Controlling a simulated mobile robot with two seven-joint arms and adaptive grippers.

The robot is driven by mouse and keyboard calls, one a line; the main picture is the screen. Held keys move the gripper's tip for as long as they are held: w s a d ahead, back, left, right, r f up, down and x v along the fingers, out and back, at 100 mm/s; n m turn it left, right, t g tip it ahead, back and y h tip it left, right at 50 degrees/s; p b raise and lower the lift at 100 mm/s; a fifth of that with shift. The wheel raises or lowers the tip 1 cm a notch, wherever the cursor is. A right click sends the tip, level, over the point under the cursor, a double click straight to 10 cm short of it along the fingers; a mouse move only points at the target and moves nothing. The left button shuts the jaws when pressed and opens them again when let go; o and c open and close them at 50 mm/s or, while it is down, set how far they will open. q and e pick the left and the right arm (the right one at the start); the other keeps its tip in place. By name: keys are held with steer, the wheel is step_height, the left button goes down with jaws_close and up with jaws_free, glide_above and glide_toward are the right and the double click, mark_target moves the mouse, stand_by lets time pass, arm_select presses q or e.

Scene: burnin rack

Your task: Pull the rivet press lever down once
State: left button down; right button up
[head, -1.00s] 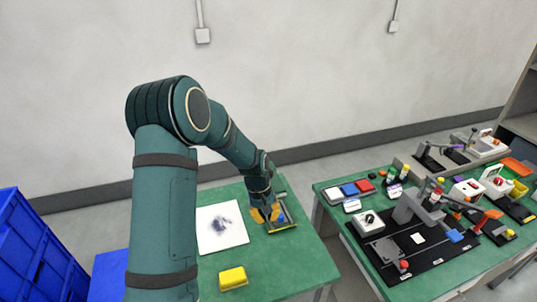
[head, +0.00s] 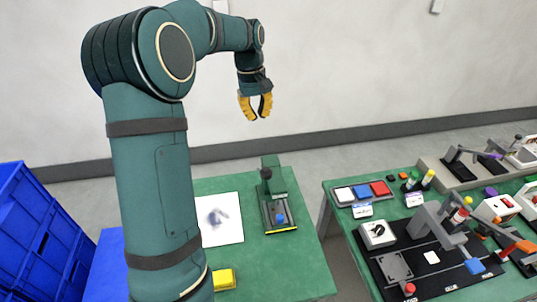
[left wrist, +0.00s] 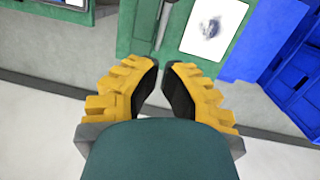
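A small green press (head: 272,190) with a dark knob (head: 265,173) stands on the left green table, next to a white sheet with a dark smudge (head: 221,219). A blue piece (head: 280,218) sits at the front of its base. I cannot tell the lever's exact angle. My left gripper (head: 257,117) is above and behind the press, clear of it, against the wall in the head view. In the left wrist view its yellow fingers (left wrist: 161,65) are apart by a narrow gap at the tips, with nothing between them. My right gripper is not in view.
A yellow block (head: 224,279) lies near the front of the left table. Blue crates (head: 40,235) stand at far left. The right green table (head: 345,214) holds several fixtures, including a black board (head: 440,285) with grey lever devices. A floor gap separates the tables.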

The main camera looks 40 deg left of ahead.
mark_target(262, 171)
arm_select(q)
steer(key=shift+s, duration=0.15)
steer(key=d+f, duration=0.1)
steer(key=f, duration=0.3)
steer(key=d+f, duration=0.1)
steer(key=f, duration=0.2)
steer(key=s+d+f, duration=0.1)
steer(key=f, duration=0.3)
steer(key=shift+d+f+b, duration=0.25)
steer(key=shift+f+b, duration=0.05)
steer(key=shift+f, duration=0.05)
steer(key=shift+s+d+f, duration=0.15)
steer(key=shift+d+f, duration=0.15)
steer(key=shift+f, duration=0.05)
